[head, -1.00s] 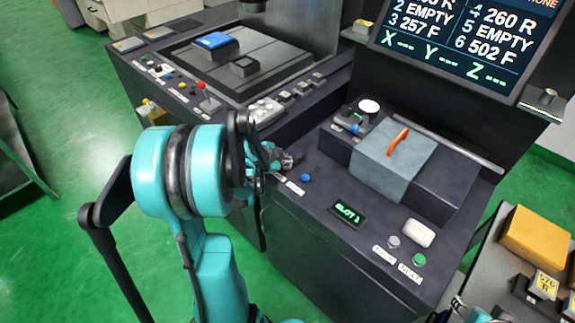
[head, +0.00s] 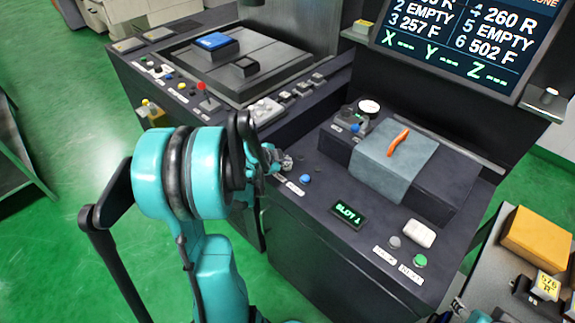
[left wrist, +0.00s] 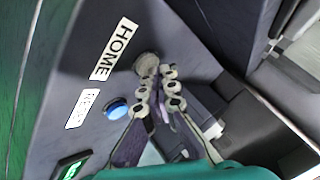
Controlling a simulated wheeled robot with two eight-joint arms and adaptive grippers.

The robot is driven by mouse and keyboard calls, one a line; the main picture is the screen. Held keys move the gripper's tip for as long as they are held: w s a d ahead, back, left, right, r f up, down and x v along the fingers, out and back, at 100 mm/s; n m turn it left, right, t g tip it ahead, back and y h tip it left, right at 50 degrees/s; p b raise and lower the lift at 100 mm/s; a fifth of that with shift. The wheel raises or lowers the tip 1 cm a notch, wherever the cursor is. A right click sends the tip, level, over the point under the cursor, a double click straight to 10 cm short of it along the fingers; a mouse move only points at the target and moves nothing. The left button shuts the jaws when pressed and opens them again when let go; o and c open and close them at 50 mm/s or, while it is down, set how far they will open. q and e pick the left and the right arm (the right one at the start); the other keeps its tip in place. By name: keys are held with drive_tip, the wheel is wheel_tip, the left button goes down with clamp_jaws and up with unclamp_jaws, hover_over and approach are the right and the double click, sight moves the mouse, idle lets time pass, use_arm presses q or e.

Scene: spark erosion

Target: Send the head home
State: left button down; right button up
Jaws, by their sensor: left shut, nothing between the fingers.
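My left gripper (head: 286,163) is shut and empty at the front left edge of the dark console. In the left wrist view the fingertips (left wrist: 158,84) are over or against a round grey button (left wrist: 147,64) beside the HOME label (left wrist: 114,48). I cannot tell whether they touch or press it. The gripper hides that button in the head view. The large screen (head: 455,45) shows X, Y and Z as dashes. Part of my right arm (head: 475,316) shows at the bottom edge, its jaws unclear.
A blue button (head: 305,179) with a label sits close to the gripper. A small SLOT 1 display (head: 349,215), a grey button (head: 394,242) and a green button (head: 420,261) are further right. A grey cloth (head: 395,163) lies on the raised block. Clear green floor is at left.

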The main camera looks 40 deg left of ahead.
use_arm(q)
drive_tip(key=shift+r+p, duration=0.55)
drive_tip(key=shift+r, duration=0.25)
wheel_tip(320, 180, up, 5)
drive_tip(key=p, duration=0.4)
